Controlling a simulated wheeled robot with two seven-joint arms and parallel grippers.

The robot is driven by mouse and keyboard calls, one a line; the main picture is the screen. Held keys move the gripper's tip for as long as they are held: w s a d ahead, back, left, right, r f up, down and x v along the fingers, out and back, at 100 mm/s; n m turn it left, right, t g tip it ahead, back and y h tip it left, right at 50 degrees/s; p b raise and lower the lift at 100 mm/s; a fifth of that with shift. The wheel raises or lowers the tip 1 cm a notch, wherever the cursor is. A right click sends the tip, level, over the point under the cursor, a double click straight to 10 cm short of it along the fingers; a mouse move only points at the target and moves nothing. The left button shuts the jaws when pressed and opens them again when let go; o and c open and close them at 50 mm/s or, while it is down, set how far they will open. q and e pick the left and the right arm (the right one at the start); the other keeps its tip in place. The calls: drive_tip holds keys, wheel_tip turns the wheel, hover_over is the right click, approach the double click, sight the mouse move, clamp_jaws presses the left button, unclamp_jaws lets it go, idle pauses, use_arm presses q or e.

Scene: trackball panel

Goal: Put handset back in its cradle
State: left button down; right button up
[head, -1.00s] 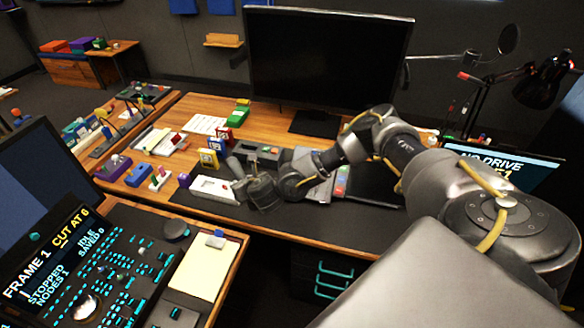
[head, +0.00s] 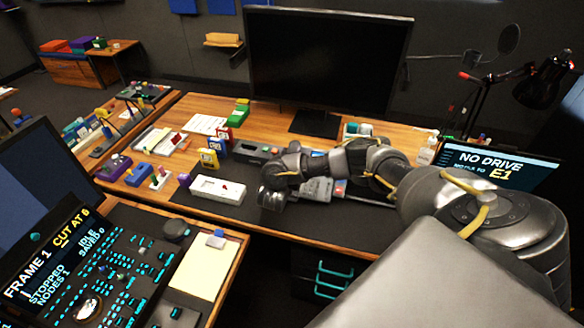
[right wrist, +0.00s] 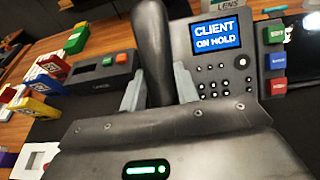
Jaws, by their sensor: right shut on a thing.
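The dark handset (right wrist: 153,50) stands lengthwise between the two fingers of my right gripper (right wrist: 158,88) in the right wrist view, and the gripper is shut on it. The phone base (right wrist: 240,62), with a blue "CLIENT ON HOLD" screen and a keypad, is just right of the handset. It also shows partly behind my wrist in the head view (head: 318,189). My right gripper (head: 272,196) points left there and hides the handset. The cradle is hidden; I cannot tell whether the handset touches it. My left gripper is out of view.
A dark grey device (head: 256,152) and yellow and red blocks stand behind. A large monitor (head: 328,57) is at the back. The dark mat (head: 300,226) in front is clear.

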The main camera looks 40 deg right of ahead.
drive_tip(key=shift+s+d+r, duration=0.1)
drive_tip(key=shift+s+d, duration=0.15)
drive_tip(key=shift+d, duration=0.15)
drive_tip(key=shift+s+a, duration=0.1)
drive_tip(key=f+b, duration=0.1)
drive_tip(key=b, duration=0.1)
drive_tip(key=w+d+f+b, duration=0.1)
drive_tip(key=shift+d+f+b, duration=0.1)
drive_tip(key=shift+d+b, duration=0.05)
drive_tip(key=shift+b, duration=0.2)
drive_tip(key=shift+w+d+f+b, duration=0.3)
drive_tip(key=shift+d+f+b, duration=0.15)
drive_tip(key=shift+b, duration=0.55)
drive_tip(key=shift+w+d+f+b, duration=0.15)
drive_tip(key=shift+f+b, duration=0.1)
drive_tip(key=shift+b, duration=0.35)
idle(0.8)
drive_tip(key=o, duration=1.2)
drive_tip(key=shift+c, duration=0.2)
